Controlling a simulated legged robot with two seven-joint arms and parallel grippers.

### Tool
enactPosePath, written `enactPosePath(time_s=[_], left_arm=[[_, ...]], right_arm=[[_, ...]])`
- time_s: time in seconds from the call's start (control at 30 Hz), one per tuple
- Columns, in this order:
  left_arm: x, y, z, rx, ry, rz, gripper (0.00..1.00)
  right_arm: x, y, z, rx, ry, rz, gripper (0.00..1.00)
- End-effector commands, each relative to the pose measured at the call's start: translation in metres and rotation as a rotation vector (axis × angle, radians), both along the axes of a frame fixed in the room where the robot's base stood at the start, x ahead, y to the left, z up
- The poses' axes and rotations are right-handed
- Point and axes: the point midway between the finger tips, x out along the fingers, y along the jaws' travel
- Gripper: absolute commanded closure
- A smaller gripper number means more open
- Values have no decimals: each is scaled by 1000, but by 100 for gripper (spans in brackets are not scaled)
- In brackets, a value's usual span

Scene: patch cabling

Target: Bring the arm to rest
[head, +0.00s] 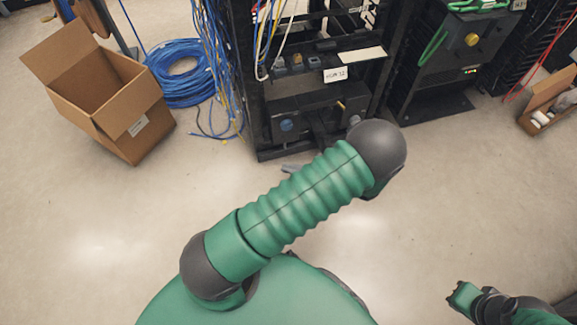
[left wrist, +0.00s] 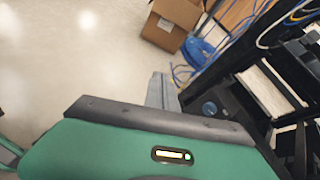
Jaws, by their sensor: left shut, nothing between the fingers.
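My left arm (head: 300,200) crosses the middle of the head view from lower left to upper right, with a green ribbed link between two dark joints. My left gripper is mostly hidden behind this link; a small grey tip (head: 291,168) shows above it, in front of the rack. In the left wrist view, the grey fingers of my left gripper (left wrist: 157,90) show together beyond the dark edge of the green wrist housing. It is shut and empty.
A black rack (head: 262,130) with cables stands just beyond my left arm. An open cardboard box (head: 115,85) and a blue cable coil (head: 180,72) lie left of it. Another cabinet (head: 440,70) and a small box (head: 548,98) stand right. Pale floor nearby is clear.

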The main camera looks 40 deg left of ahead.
Motion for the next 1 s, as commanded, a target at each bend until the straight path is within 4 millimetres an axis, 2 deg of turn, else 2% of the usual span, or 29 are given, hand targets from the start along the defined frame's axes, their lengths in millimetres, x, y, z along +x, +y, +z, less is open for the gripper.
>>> enactPosePath(time_s=[0.3,0.43,0.47,0.63,0.8,1.0], left_arm=[[0,0,0,-4,-3,3,100],[-13,-11,8,-112,-74,97,100],[-19,-16,10,-163,-108,141,100],[-47,-72,34,-517,-405,441,100],[-48,-114,65,-755,-693,654,100],[-40,-136,103,-932,-1006,830,100]], right_arm=[[0,0,0,0,0,0,100],[0,0,0,0,0,0,100],[0,0,0,0,0,0,100],[0,0,0,0,0,0,100],[0,0,0,0,0,0,100],[0,0,0,0,0,0,100]])
